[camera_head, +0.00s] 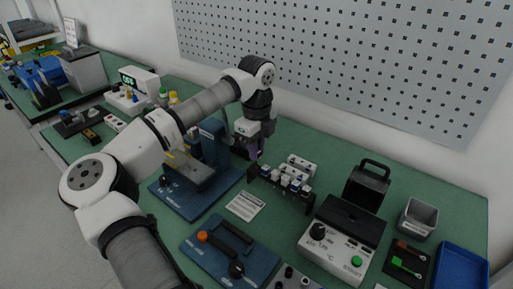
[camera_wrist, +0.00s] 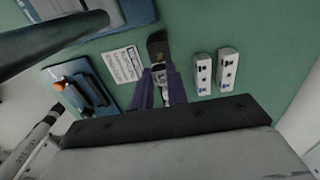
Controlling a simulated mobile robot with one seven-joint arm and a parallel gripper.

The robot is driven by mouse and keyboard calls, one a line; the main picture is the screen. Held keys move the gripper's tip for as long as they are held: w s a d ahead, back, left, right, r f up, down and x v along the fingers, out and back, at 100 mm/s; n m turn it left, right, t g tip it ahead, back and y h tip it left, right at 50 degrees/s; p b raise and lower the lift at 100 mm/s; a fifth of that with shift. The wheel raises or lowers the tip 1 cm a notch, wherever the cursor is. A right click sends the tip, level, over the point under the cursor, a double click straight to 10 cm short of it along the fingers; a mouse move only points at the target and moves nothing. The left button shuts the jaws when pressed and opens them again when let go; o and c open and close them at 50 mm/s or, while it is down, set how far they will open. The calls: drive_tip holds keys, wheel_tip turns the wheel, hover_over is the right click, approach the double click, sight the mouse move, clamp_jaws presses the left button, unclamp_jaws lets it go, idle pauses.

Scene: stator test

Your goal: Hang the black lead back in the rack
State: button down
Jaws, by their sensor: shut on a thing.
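My gripper (camera_head: 253,152) points down with its purple fingers just beyond the left end of the black rack (camera_head: 310,206). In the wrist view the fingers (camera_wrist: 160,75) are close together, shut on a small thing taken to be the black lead. A grey piece shows between them, but most of the lead is hidden. A black piece (camera_wrist: 157,44) shows just past the fingertips; I cannot tell whether it is part of the lead or of the rack. The rack carries several plugs with white and blue parts (camera_head: 285,181).
Two white blocks (camera_wrist: 203,74) (camera_wrist: 228,69) lie beside the rack. A printed card (camera_head: 245,206), a blue panel with an orange-ended handle (camera_head: 228,250) and a white control box (camera_head: 335,245) stand nearer. A blue-based machine (camera_head: 185,200) is at the left. A perforated wall panel is behind.

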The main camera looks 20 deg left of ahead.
drive_tip(key=shift+f, duration=0.1)
drive_tip(key=shift+f+b, duration=0.85)
drive_tip(key=shift+f, duration=0.1)
drive_tip(key=shift+f+b, duration=0.8)
drive_tip(key=shift+f, duration=0.15)
drive_tip(key=c, duration=1.3)
unclamp_jaws()
drive_tip(key=shift+r, duration=0.15)
wheel_tip(320, 180, up, 14)
drive_tip(key=b, duration=0.1)
drive_tip(key=shift+f, duration=0.2)
